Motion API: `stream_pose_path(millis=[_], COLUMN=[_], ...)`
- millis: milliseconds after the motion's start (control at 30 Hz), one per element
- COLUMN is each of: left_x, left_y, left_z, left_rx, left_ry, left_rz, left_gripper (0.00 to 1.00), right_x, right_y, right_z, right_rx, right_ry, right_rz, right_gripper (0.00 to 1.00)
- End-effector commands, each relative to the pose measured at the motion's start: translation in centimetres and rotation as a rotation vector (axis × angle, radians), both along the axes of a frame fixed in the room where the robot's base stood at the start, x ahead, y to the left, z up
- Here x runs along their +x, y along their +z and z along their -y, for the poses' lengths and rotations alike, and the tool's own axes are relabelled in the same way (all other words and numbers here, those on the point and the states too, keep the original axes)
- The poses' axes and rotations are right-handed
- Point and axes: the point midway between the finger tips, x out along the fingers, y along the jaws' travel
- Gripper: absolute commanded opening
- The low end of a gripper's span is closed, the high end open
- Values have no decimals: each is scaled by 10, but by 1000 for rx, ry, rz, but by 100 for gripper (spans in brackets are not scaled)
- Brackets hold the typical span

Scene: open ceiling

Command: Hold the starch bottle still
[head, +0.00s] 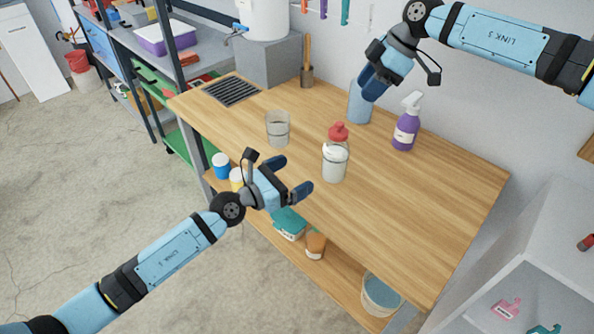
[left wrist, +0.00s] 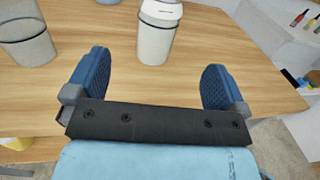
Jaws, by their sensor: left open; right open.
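The starch bottle appears to be the clear bottle with white contents and a red cap (head: 335,163), upright on the wooden table. My left gripper (head: 302,176) is open and empty at the table's near edge, a little left of and nearer than the bottle. In the left wrist view the white bottle (left wrist: 156,38) stands beyond and between my open fingers (left wrist: 158,82), apart from them; its top is cut off. My right gripper (head: 371,82) is open above the back of the table, in front of a blue bottle (head: 357,108) that it partly hides; contact cannot be told.
A clear beaker (head: 278,130) stands left of the starch bottle, and a purple spray bottle (head: 406,132) at the back right. A drain grate (head: 231,91) and a wooden-handled brush in a holder (head: 307,70) are farther left. The table's right part (head: 440,190) is clear.

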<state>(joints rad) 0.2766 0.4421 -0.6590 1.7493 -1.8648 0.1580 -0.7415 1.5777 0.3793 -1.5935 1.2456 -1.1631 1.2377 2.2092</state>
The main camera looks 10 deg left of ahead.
Motion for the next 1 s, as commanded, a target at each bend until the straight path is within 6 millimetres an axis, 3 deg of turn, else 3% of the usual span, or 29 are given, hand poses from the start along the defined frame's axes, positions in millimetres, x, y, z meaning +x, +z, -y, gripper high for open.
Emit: stream_pose_path(millis=[167,700,1000], left_x=[12,83,98], left_y=[1,1,0], left_z=[12,82,97], left_rx=[19,18,16], left_ry=[-3,-3,-2], left_rz=[13,12,10], left_gripper=[100,100,100], right_x=[0,0,0], right_y=[0,0,0], right_z=[0,0,0], right_rx=[0,0,0], right_ry=[0,0,0], right_rz=[0,0,0], right_gripper=[43,43,43])
